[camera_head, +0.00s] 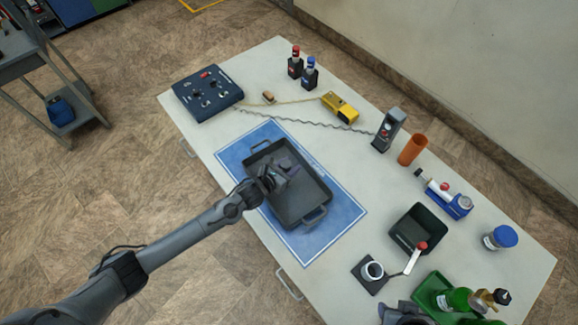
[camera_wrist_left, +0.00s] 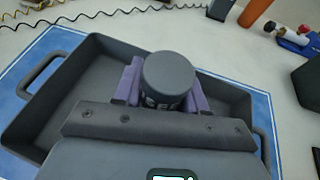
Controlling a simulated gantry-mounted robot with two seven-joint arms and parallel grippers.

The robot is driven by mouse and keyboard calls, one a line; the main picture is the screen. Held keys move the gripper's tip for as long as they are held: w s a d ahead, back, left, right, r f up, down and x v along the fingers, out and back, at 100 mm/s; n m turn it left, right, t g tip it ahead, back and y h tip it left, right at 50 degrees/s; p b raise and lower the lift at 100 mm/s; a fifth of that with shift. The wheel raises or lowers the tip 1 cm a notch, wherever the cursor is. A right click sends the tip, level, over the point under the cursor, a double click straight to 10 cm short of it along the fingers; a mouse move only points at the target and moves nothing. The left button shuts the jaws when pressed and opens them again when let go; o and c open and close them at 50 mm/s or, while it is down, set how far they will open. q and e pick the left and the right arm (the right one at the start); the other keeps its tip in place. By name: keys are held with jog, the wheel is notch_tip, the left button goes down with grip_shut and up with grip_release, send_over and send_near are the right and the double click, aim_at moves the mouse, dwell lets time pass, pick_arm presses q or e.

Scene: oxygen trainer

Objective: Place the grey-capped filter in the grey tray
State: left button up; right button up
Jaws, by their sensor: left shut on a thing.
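The grey tray (camera_head: 312,203) lies on a blue mat, with a handle at each end. My left gripper (camera_head: 284,174) is over the tray's far-left part. In the left wrist view, its purple fingers are shut on the grey-capped filter (camera_wrist_left: 168,76), one on each side, with the round grey cap facing up. The tray (camera_wrist_left: 45,112) surrounds it in that view. The filter's lower end is hidden, so I cannot tell whether it touches the tray floor. Part of my right gripper (camera_head: 404,313) shows at the bottom edge; its fingers are not clear.
The blue mat (camera_head: 338,222) has free room around the tray. A black bin (camera_head: 418,229), an orange cup (camera_head: 412,149) and a blue-lidded jar (camera_head: 500,238) stand to the right. A dark control box (camera_head: 207,94) and a yellow device (camera_head: 340,107) stand behind.

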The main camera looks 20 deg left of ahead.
dwell(0.3)
pick_arm(q)
jog(key=o, duration=1.1)
jog(key=shift+f, duration=0.1)
